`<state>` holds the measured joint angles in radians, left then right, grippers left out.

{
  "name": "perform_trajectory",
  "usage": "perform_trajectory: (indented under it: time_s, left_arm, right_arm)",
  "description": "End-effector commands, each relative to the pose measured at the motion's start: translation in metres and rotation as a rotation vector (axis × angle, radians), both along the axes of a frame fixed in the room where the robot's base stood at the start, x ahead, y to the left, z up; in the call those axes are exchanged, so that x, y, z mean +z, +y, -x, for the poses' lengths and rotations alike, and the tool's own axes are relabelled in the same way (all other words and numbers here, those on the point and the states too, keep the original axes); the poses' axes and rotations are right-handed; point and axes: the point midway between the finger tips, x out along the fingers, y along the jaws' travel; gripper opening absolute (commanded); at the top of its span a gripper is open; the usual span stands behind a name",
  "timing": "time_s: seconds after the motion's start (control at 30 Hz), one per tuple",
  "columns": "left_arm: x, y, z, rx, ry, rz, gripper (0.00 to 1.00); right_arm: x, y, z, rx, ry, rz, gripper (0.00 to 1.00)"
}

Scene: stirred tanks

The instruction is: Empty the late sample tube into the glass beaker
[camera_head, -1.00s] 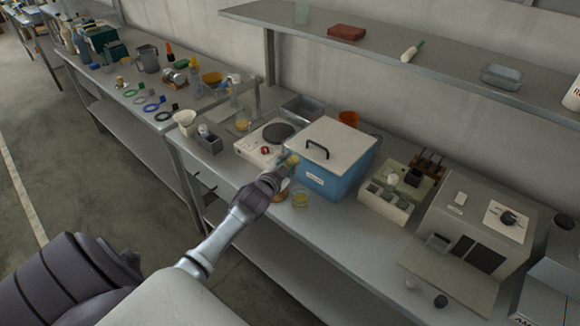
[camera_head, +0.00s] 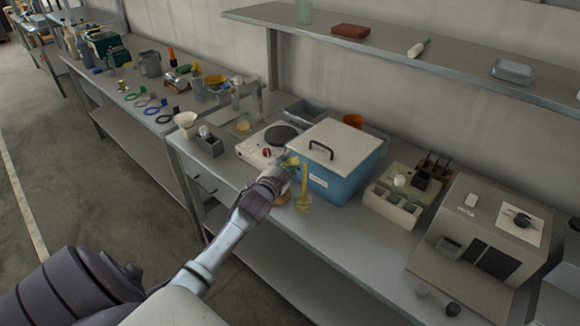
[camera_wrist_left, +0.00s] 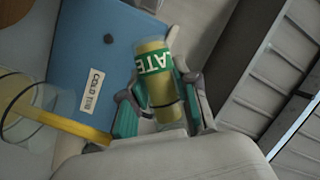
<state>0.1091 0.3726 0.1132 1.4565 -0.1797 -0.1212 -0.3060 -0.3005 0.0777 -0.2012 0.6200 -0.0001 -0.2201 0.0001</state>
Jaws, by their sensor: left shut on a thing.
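The late sample tube (camera_wrist_left: 155,75) has yellow contents and a green band with white letters reading "ATE". My left gripper (camera_head: 284,170) is shut on it; in the left wrist view the gripper's fingers (camera_wrist_left: 160,105) clasp its sides. In the head view the tube (camera_head: 291,162) is small and partly hidden by the gripper. My right gripper is out of view.
A blue cold box (camera_head: 345,185) with a white lid stands just right of the gripper. A hotplate (camera_head: 252,150) is behind left. A sample rack (camera_head: 393,208) and a grey instrument (camera_head: 475,235) stand further right. The bench front is mostly clear.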

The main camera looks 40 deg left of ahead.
Motion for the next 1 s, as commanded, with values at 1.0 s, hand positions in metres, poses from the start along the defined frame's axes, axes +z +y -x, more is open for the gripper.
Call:
perform_trajectory:
  time_s: [1.0]
  left_arm:
    - [-0.008, 0.007, -0.002, 0.000, -0.063, -0.230, 0.00]
  right_arm:
    - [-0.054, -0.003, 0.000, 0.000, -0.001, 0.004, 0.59]
